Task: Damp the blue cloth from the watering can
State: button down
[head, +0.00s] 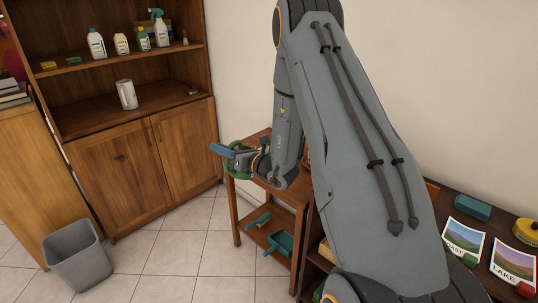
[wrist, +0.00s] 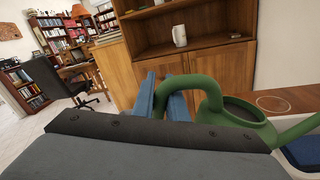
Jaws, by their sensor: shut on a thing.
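The green watering can (wrist: 232,115) is at the right of the wrist view, its spout running to the right edge. My gripper (wrist: 162,98) has its blue fingers on either side of the can's handle and is shut on it. In the head view my gripper (head: 238,157) is over the small wooden side table, and only parts of the green can (head: 237,146) show around it. I cannot tell whether the can touches the table top. A dark blue patch (wrist: 305,150) with a pale edge lies at the lower right of the wrist view; I cannot tell if it is the cloth.
The side table (head: 262,137) has a lower shelf holding teal things (head: 280,243). A wooden cabinet (head: 140,165) with bottles and a white mug (head: 127,94) stands behind. A grey bin (head: 77,257) is at lower left. Tiled floor between is clear. My arm hides much of the right.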

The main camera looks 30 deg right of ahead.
aim_at(225, 164)
jog(key=shift+r, duration=0.15)
jog(key=shift+w+d+r, duration=0.15)
jog(key=shift+d+r, duration=0.05)
jog(key=shift+r, duration=0.1)
jog(key=shift+m, duration=0.3)
dwell(1.2)
jog(key=f+n+b, duration=0.1)
jog(key=a+f+n+b, duration=0.1)
jog(key=f+n+b, duration=0.1)
jog(key=s+f+n+b, duration=0.1)
jog(key=f+n, duration=0.1)
jog(key=shift+a+f+b, duration=0.15)
jog(key=shift+a+b, duration=0.15)
jog(key=shift+a, duration=0.1)
jog(key=shift+s+a, duration=0.1)
dwell(0.4)
